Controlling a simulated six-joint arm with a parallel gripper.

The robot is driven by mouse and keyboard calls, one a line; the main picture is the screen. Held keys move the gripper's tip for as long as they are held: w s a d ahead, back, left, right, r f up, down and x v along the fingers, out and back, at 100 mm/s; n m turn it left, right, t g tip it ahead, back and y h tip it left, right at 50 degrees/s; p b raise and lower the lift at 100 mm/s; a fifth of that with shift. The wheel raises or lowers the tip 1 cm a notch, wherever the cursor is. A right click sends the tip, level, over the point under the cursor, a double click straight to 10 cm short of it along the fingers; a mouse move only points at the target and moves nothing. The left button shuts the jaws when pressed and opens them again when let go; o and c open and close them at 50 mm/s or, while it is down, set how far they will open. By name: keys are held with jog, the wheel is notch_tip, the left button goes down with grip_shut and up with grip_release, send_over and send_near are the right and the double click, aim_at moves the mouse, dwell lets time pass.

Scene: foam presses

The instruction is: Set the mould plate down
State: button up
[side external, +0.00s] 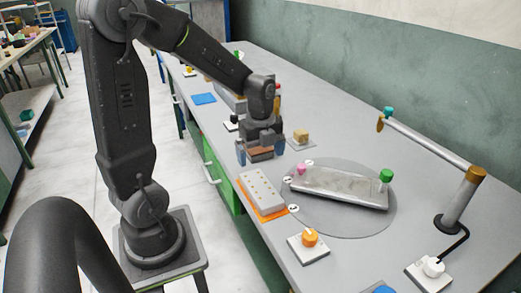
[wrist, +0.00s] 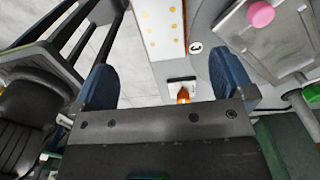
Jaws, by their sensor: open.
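A pale plate with rows of small dots, which looks like the mould plate (side external: 262,188), lies on an orange mat (side external: 268,215) near the front edge of the bench. In the wrist view the plate (wrist: 163,25) shows at the top with orange-yellow dots, its far part cut off. My gripper (side external: 260,153) is above the bench, behind the plate in the side view and apart from it. Its blue fingers are spread wide. In the wrist view nothing is held between the fingers (wrist: 166,82). A brown block-like shape shows by the fingers in the side view; I cannot tell what it is.
A round grey disc (side external: 300,215) bears a grey metal slab (side external: 338,187) with pink and green knobs. An orange knob on a white base (side external: 309,241) stands in front. A jointed post (side external: 455,200) rises at the right. A small tan block (side external: 301,136) sits behind the gripper.

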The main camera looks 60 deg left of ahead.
jog(key=s+d+r+n+t, duration=0.2)
jog(key=s+d+r+n, duration=0.2)
jog(key=n, duration=0.5)
jog(key=s+d+r+n+t, duration=0.3)
jog(key=s+d+r+n, duration=0.2)
jog(key=d+r+n, duration=0.2)
jog(key=shift+s+d+n+t, duration=0.15)
jog(key=shift+d+n+t, duration=0.15)
jog(key=shift+d+n, duration=0.8)
jog(key=shift+d, duration=0.1)
